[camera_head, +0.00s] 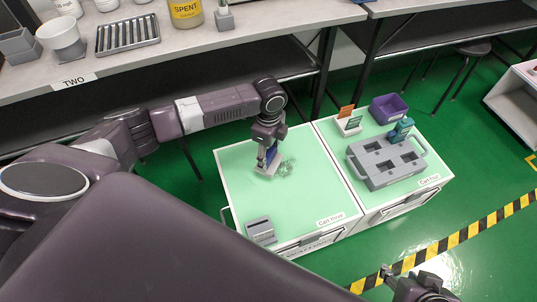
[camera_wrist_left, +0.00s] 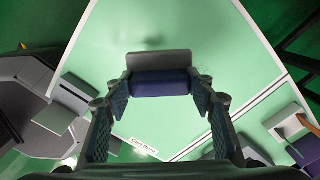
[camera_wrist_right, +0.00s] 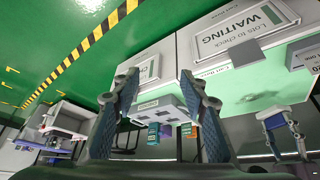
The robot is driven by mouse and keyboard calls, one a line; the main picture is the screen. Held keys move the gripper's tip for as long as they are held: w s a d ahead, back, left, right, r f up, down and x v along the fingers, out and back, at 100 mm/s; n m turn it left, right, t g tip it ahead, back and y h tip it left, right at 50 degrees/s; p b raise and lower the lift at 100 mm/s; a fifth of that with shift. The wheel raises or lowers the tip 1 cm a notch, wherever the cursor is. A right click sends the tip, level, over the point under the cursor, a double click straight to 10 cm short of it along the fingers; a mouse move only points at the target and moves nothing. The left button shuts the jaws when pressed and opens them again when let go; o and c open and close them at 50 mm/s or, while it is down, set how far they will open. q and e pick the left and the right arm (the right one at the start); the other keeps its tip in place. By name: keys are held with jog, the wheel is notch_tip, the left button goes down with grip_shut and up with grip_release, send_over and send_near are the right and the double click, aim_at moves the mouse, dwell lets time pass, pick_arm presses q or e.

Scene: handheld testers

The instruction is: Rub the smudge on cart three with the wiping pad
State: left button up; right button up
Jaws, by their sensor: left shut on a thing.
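Cart three (camera_head: 300,200) has a pale green top, with its label at the front edge. The smudge (camera_head: 288,168) is a grey-green scribbled patch near the middle of that top. My left gripper (camera_head: 268,150) is shut on the wiping pad (camera_head: 266,166), which has a dark blue grip and a grey plate. The pad is just left of the smudge; whether it touches the top is unclear. In the left wrist view the pad (camera_wrist_left: 160,83) sits between both fingers. My right gripper (camera_wrist_right: 157,82) is open and empty, beyond the carts' front at the lower right of the head view (camera_head: 388,272).
A grey holder (camera_head: 261,231) stands at cart three's front left corner. The adjoining cart four (camera_head: 400,190) carries a grey slotted block (camera_head: 375,172), a teal tester (camera_head: 400,130), a purple bin (camera_head: 388,108) and a card holder (camera_head: 348,124). A workbench (camera_head: 130,65) runs behind.

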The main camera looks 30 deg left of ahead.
pick_arm(q)
jog(key=shift+f+b, duration=1.3)
jog(key=shift+b, duration=0.05)
pick_arm(e)
jog(key=w+a+r+t+y, duration=0.1)
jog(key=w+a+r+t, duration=0.3)
jog(key=w, duration=0.5)
pick_arm(q)
jog(key=shift+f+b, duration=0.45)
jog(key=shift+b, duration=0.1)
jog(key=shift+f+b, duration=0.55)
jog(key=shift+b, duration=0.05)
pick_arm(e)
jog(key=w+a+r+t+y, duration=0.1)
jog(key=w+r+t, duration=0.1)
jog(key=r+t, duration=0.2)
jog(key=w+a+r+t+y, duration=0.1)
jog(key=w+r+t, duration=0.2)
jog(key=r, duration=0.7)
jog(key=shift+w+n+t, duration=0.35)
jog(key=shift+n+t, duration=0.05)
jog(key=shift+t, duration=0.1)
pick_arm(q)
jog(key=shift+f, duration=0.35)
pick_arm(e)
jog(key=shift+a+r+y, duration=0.15)
jog(key=shift+r+y, duration=0.15)
